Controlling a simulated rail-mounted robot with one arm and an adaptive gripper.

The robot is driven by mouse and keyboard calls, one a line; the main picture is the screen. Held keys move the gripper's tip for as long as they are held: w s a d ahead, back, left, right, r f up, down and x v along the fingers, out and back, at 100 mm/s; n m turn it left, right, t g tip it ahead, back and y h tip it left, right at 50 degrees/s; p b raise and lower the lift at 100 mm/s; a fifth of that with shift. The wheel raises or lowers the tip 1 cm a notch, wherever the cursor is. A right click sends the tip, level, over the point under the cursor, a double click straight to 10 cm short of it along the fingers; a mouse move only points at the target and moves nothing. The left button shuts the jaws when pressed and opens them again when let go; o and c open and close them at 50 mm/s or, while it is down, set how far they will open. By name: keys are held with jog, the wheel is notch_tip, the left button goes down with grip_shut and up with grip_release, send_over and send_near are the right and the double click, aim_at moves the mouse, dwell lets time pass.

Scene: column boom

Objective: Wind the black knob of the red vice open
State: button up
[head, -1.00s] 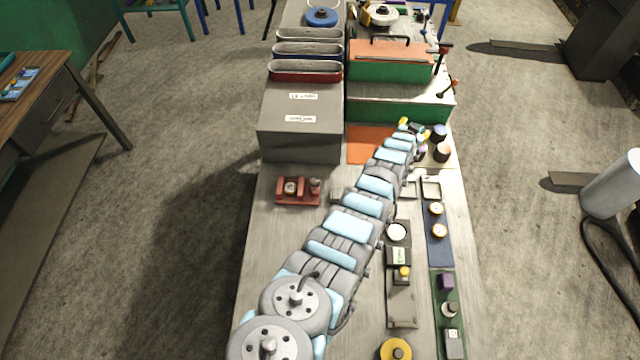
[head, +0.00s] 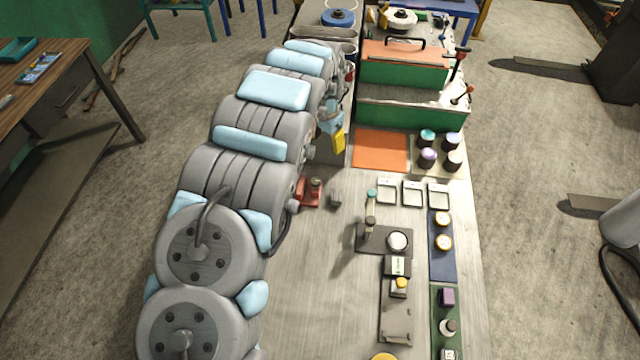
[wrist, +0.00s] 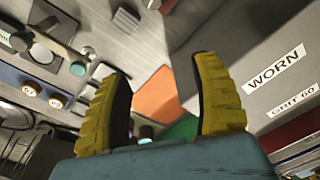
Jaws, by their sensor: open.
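The red vice (head: 308,194) sits on the bench in the head view. My arm covers its left part. A small dark round part (head: 316,184) shows at its right end; I cannot tell whether this is the black knob. My gripper (head: 338,140) is above and beyond the vice in the head view, beside the grey box, with a yellow finger pointing down. In the wrist view my gripper (wrist: 163,70) has its two yellow fingers wide apart with nothing between them. The vice is not clearly visible there.
A grey box (wrist: 240,70) labelled "WORN" stands close to my fingers. An orange mat (head: 380,151), lidded jars (head: 440,148) and a green case (head: 410,115) lie to the right. A small grey block (head: 335,198) sits right of the vice. Bare bench surrounds it.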

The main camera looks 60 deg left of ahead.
jog(key=r+g, duration=0.1)
send_over(316, 181)
jog(key=shift+h, duration=0.4)
jog(key=shift+a+f, duration=0.15)
jog(key=shift+f, duration=6.25)
jog(key=shift+f+b, duration=0.6)
jog(key=shift+f, duration=1.55)
grip_shut()
